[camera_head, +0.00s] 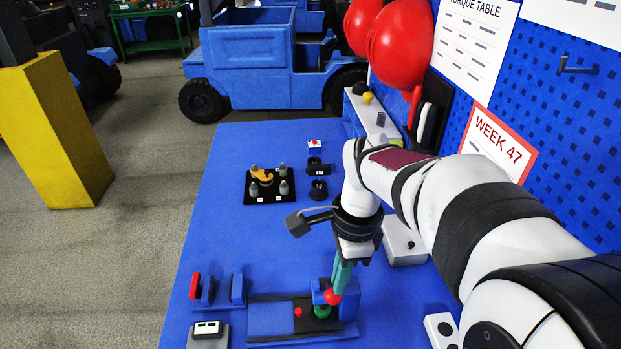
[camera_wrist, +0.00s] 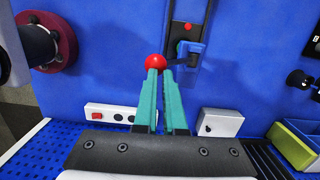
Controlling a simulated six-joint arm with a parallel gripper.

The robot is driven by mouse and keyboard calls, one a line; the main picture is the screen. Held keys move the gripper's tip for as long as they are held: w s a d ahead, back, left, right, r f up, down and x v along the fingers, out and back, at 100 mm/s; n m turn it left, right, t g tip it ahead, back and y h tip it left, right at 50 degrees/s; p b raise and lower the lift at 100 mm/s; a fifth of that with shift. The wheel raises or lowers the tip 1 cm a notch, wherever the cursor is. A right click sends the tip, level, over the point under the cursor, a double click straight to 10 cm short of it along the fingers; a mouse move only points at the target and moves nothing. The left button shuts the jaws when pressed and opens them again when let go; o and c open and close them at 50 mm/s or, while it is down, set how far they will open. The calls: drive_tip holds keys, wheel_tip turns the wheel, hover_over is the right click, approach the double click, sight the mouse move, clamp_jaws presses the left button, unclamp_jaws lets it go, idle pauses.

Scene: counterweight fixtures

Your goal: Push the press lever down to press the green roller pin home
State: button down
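The press fixture (camera_head: 272,317) lies on the blue bench at the bottom of the head view. The lever's red ball knob (camera_head: 332,297) is just below my gripper (camera_head: 337,290). The green roller pin (camera_head: 322,312) sits beside the knob, partly covered by it and the blue block. In the wrist view the red knob (camera_wrist: 155,62) is at the tip of the left teal finger, not between the fingers. My gripper (camera_wrist: 162,72) appears shut, with only a thin gap between its fingers. I cannot tell whether the tips touch the knob.
A black plate with several grey pegs (camera_head: 268,187) stands farther back. Blue brackets with a red disc (camera_head: 195,286) and a white-topped box (camera_head: 207,332) stand left of the press. A white box (camera_head: 402,243) is right of my gripper. The middle of the bench is clear.

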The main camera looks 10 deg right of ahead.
drive_tip(key=shift+f, duration=2.4)
drive_tip(key=d, duration=0.1)
drive_tip(key=d+r, duration=0.1)
drive_tip(key=d, duration=0.1)
wheel_tip(320, 180, up, 16)
drive_tip(key=d, duration=0.1)
drive_tip(key=shift+d, duration=0.3)
